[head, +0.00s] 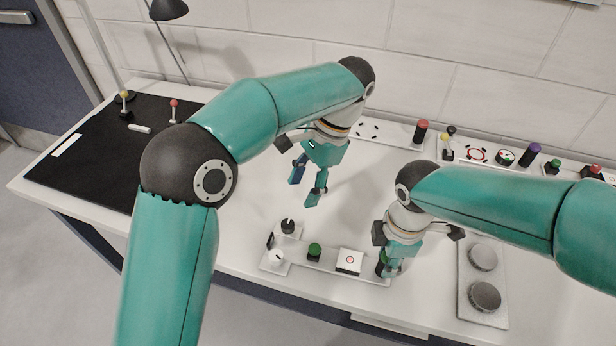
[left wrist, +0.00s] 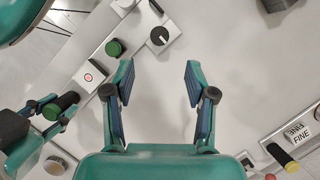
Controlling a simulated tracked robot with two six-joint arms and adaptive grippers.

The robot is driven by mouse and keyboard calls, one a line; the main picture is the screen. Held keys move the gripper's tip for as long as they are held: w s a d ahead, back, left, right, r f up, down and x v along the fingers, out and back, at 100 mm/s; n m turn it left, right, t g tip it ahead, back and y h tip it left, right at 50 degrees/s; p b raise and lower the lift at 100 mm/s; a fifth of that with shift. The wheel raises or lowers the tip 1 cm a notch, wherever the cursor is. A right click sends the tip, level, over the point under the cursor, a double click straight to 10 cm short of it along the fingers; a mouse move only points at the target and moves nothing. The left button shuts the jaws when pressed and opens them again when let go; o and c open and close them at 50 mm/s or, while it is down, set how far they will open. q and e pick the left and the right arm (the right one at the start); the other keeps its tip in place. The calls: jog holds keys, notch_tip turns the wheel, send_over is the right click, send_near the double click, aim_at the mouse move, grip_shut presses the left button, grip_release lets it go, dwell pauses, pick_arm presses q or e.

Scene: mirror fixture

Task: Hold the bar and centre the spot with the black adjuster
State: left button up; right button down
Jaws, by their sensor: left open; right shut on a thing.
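The front bar (head: 325,263) is a long white plate lying near the table's front edge. My right gripper (head: 388,268) is shut on the dark upright grip at the bar's right end, which shows in the left wrist view (left wrist: 66,100). My left gripper (head: 308,190) is open and empty, behind the bar. In the left wrist view, the black adjuster (left wrist: 160,36) lies beyond its fingers.
A plate with two grey discs (head: 483,285) lies to the right. A black mat (head: 100,150) covers the left end. Bare table lies around my left gripper.

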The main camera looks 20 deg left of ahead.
pick_arm(q)
jog(key=shift+v, duration=0.95)
